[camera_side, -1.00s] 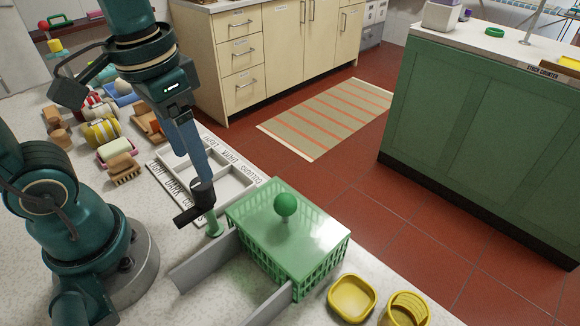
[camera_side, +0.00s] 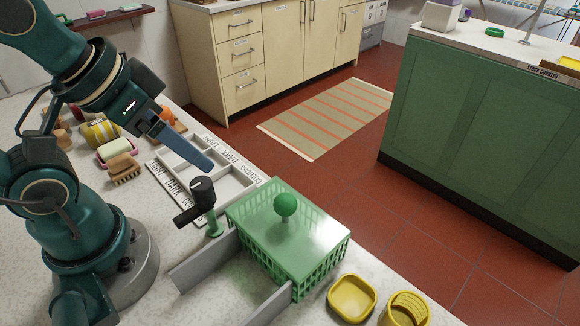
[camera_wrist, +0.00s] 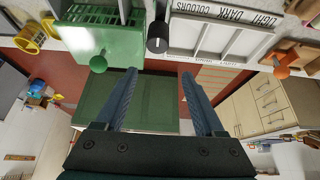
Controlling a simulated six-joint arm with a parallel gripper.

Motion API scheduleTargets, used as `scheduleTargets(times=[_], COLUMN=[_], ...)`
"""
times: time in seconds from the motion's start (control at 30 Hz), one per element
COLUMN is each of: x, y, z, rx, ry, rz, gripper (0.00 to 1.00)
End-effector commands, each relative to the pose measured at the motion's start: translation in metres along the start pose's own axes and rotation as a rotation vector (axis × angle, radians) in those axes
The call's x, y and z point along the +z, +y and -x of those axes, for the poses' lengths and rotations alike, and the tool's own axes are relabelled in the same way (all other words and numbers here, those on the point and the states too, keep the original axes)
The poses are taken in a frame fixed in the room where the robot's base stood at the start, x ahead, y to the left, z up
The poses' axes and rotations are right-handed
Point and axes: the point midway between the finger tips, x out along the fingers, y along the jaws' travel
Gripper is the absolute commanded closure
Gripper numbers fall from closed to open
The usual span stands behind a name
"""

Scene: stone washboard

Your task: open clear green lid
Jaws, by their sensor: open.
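The clear green lid (camera_side: 305,226) lies flat on a green slatted basket (camera_side: 318,268), with a round green knob (camera_side: 286,204) standing on its top. The wrist view shows the lid (camera_wrist: 122,42) and knob (camera_wrist: 98,63) at the upper left. My gripper (camera_side: 207,165) hangs above the sorting tray, behind and left of the lid, with its fingers slanting toward the right. In the wrist view its two blue fingers (camera_wrist: 158,78) are spread apart with nothing between them. The gripper touches neither lid nor knob.
A black-headed lever on a green post (camera_side: 203,192) stands just left of the basket. Grey rails (camera_side: 205,262) flank the basket's near side. A labelled white tray (camera_side: 232,190) lies behind. A yellow dish (camera_side: 352,297) and yellow cup (camera_side: 405,310) stand at the front right.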

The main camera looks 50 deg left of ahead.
Motion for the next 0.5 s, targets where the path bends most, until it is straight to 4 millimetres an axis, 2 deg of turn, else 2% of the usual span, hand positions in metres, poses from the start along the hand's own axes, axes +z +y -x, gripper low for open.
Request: scheduleTargets(times=[0.13, 0.27, 0.5], x=[-0.013, -0.031, -0.059], y=[0.007, 0.022, 0.062], z=[0.009, 0.012, -0.003], rx=[0.028, 0.073, 0.135], ry=[-0.008, -0.076, -0.263], rz=[0.104, 0.183, 0.269], gripper=[0.29, 0.29, 0.29])
